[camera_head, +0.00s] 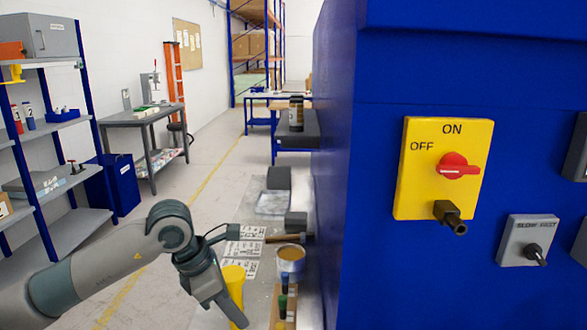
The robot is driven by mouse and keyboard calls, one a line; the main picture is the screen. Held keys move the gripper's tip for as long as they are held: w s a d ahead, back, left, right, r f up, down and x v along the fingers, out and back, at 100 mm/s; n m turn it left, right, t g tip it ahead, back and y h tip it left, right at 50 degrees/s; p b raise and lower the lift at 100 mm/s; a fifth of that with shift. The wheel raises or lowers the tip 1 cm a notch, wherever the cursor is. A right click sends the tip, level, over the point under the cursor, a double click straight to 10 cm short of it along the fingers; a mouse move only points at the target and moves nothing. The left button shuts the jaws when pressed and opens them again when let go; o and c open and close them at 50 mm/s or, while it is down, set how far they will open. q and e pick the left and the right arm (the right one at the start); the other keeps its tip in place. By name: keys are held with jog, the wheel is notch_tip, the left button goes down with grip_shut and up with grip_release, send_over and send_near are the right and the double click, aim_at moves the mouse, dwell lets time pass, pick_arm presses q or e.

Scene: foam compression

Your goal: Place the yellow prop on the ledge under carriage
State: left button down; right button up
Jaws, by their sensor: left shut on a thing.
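My left gripper (228,306) comes in from the left, points down and is shut on the yellow prop. I cannot make out the carriage or the ledge for certain. My right gripper is not in view.
A large blue machine (345,200) with a yellow switch plate (416,185) fills the right side. Beside the prop stand a round tin (291,263) and small bottles (283,305). Dark blocks (278,178) stand farther back. Shelves (52,188) are at the left.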

pick_arm(q)
jog(key=s+a+f+m+g+y, duration=0.2)
jog(key=s+m, duration=0.4)
jog(key=m, duration=0.5)
jog(key=s+a+f+m+g+y, duration=0.2)
jog(key=s+a+m, duration=0.4)
jog(key=m, duration=0.5)
jog(key=shift+s+a+f+m+g, duration=0.3)
jog(key=shift+s+f+g, duration=0.5)
jog(key=shift+g, duration=0.3)
